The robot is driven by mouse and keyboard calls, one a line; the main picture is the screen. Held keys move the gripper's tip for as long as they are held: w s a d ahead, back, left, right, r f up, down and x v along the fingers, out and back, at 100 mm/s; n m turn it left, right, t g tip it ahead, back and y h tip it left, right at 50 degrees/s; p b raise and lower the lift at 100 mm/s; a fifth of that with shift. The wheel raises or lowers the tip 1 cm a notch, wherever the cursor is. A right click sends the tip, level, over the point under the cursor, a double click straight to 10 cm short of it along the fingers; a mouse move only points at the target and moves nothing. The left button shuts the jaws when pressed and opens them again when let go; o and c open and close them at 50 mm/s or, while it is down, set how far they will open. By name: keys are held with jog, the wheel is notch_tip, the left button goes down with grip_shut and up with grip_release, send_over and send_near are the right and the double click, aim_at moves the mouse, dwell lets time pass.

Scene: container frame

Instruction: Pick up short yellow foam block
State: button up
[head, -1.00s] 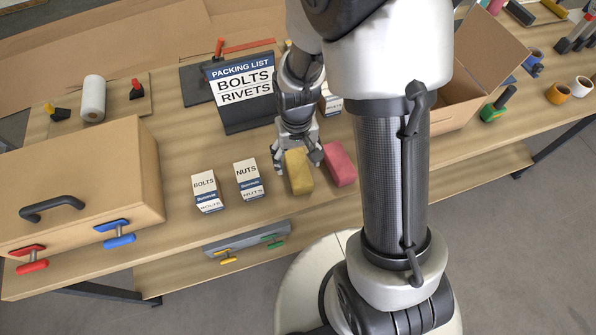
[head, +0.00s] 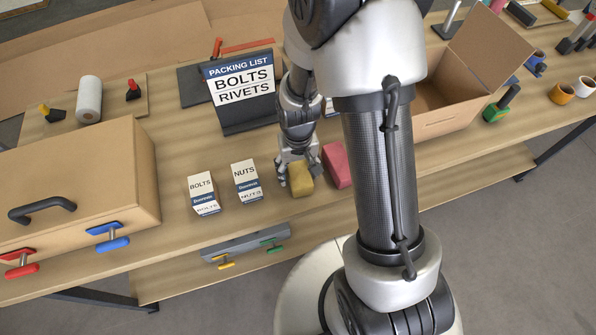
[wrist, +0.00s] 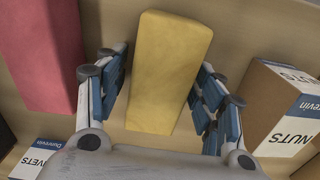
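The short yellow foam block (head: 301,181) lies on the wooden table near its front edge. In the wrist view the yellow block (wrist: 165,70) sits between the two fingers of my gripper (wrist: 165,95). A gap shows on both sides of the block, so the fingers look open and apart from it. In the head view my gripper (head: 300,170) is down over the block and hides its far end.
A pink foam block (head: 337,165) lies close to the right of the yellow one. A nuts box (head: 246,181) and a bolts box (head: 203,193) stand to the left. A packing list sign (head: 241,92) stands behind. An open cardboard box (head: 450,118) is at the right.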

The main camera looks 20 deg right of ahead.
jog(key=c, duration=0.6)
jog(key=shift+o, duration=0.2)
jog(key=shift+r, duration=0.15)
